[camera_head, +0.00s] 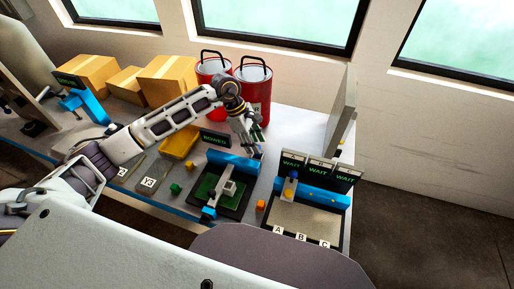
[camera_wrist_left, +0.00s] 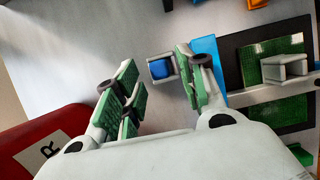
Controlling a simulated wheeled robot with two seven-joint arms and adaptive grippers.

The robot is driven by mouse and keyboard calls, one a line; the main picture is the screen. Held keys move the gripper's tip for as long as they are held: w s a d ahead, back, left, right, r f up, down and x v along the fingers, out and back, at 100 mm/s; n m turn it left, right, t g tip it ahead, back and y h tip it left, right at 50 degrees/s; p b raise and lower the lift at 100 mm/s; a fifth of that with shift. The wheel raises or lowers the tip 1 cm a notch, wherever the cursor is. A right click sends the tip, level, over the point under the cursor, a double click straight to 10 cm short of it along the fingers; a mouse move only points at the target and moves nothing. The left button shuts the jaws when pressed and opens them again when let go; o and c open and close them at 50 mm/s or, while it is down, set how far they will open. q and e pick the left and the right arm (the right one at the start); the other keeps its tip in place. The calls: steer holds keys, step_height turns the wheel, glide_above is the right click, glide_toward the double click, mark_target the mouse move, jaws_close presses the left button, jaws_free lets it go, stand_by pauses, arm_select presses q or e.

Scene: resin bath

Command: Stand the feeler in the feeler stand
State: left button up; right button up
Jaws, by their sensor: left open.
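My left gripper (camera_head: 251,143) reaches over the table just behind the blue-framed fixture with the green board. In the left wrist view its green-padded fingers (camera_wrist_left: 160,88) are spread apart with nothing between the pads. A small blue piece (camera_wrist_left: 160,68) in a grey square holder (camera_wrist_left: 152,57) shows beyond the fingertips, close to the right-hand finger. I cannot tell whether this is the feeler, its stand or both. In the head view the gripper largely hides that spot. My right gripper is not in view.
The green board (camera_head: 205,187) carries a grey block (camera_head: 229,187). Red cans (camera_head: 254,100) stand behind the gripper. A yellow tray (camera_head: 178,143) and small green (camera_head: 175,188) and orange (camera_head: 261,205) cubes lie nearby. A metal plate (camera_head: 302,219) with WAIT screens (camera_head: 317,170) is at right.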

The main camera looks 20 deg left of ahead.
arm_select(q)
steer(key=b+v, duration=0.1)
steer(key=v, duration=0.7)
steer(key=shift+r, duration=0.3)
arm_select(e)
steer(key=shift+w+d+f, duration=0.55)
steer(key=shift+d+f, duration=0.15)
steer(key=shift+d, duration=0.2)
arm_select(q)
steer(key=shift+a, duration=0.1)
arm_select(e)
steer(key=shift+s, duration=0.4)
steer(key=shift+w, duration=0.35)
